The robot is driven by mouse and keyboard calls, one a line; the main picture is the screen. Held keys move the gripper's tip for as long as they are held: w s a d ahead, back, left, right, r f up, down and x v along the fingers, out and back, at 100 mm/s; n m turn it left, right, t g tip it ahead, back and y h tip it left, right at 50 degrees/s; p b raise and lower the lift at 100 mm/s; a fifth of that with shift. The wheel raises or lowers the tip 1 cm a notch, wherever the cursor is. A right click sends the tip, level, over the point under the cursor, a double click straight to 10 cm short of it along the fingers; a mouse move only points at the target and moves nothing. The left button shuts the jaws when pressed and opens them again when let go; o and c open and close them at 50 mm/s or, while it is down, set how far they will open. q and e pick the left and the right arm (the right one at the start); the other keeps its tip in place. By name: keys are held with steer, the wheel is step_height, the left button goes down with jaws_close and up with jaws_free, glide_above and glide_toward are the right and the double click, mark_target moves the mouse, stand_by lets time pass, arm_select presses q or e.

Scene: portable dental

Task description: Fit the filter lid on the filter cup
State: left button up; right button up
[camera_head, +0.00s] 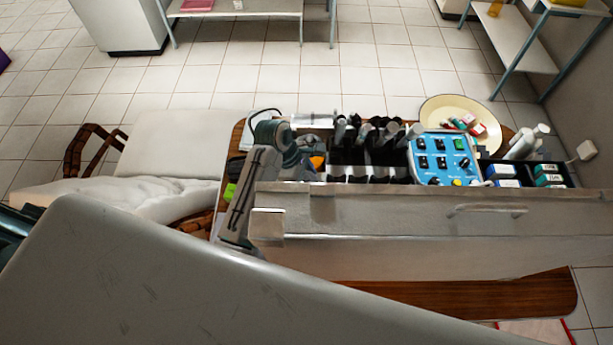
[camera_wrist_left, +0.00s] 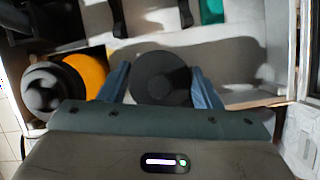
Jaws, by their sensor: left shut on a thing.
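In the left wrist view my left gripper (camera_wrist_left: 159,74) is shut on a dark round disc, which I take to be the filter lid (camera_wrist_left: 161,80). The lid sits between the two blue-grey fingers, its flat face towards the camera. My left wrist, in the head view, is over the left end of the case and hides the lid. To the left of the gripper in the wrist view are an orange round thing (camera_wrist_left: 88,72) and a glossy black round thing (camera_wrist_left: 42,92); I cannot tell whether either is the filter cup. My right gripper is not in view.
The open grey case (camera_head: 400,215) stands on a wooden table (camera_head: 480,297). It holds a blue control panel (camera_head: 443,158), dark handpieces (camera_head: 375,140) and small boxes (camera_head: 548,174). A cream dish (camera_head: 445,108) stands behind. A white padded seat (camera_head: 170,140) is at the left.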

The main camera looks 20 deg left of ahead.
arm_select(q)
steer(key=shift+f, duration=0.15)
stand_by(0.6)
steer(key=o, duration=1)
steer(key=b+v, duration=0.2)
steer(key=v, duration=0.5)
steer(key=shift+a+r, duration=0.2)
steer(key=shift+r, duration=0.1)
steer(key=p+v, duration=0.1)
steer(key=v, duration=0.2)
steer(key=shift+r, duration=0.1)
steer(key=shift+d, duration=0.1)
